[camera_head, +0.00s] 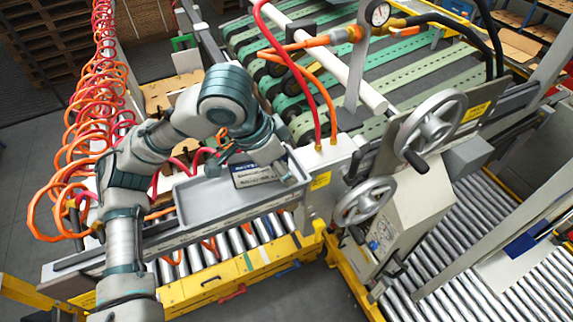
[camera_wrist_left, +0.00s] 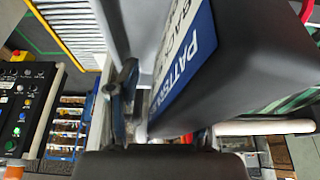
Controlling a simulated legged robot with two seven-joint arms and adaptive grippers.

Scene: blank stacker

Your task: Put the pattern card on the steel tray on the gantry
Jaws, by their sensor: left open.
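The pattern card (camera_head: 256,174), with a blue strip, white print and a dark lower part, shows at the right end of the steel tray (camera_head: 195,205). The tray is shallow, grey and otherwise empty, mounted on the gantry. The card looks to lie in the tray, slightly turned; its underside is hidden. My left gripper (camera_head: 281,166) is open right at the card's upper right side. In the left wrist view the card's blue and white face (camera_wrist_left: 182,60) is very close, beside one finger; contact cannot be told. My right gripper is not in view.
Two handwheels (camera_head: 430,125) on a grey machine stand right of the tray. Orange and red coiled hoses (camera_head: 85,130) hang at left. A green-slatted conveyor (camera_head: 300,60) lies behind, and a roller bed with a yellow rail (camera_head: 215,283) lies below the tray.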

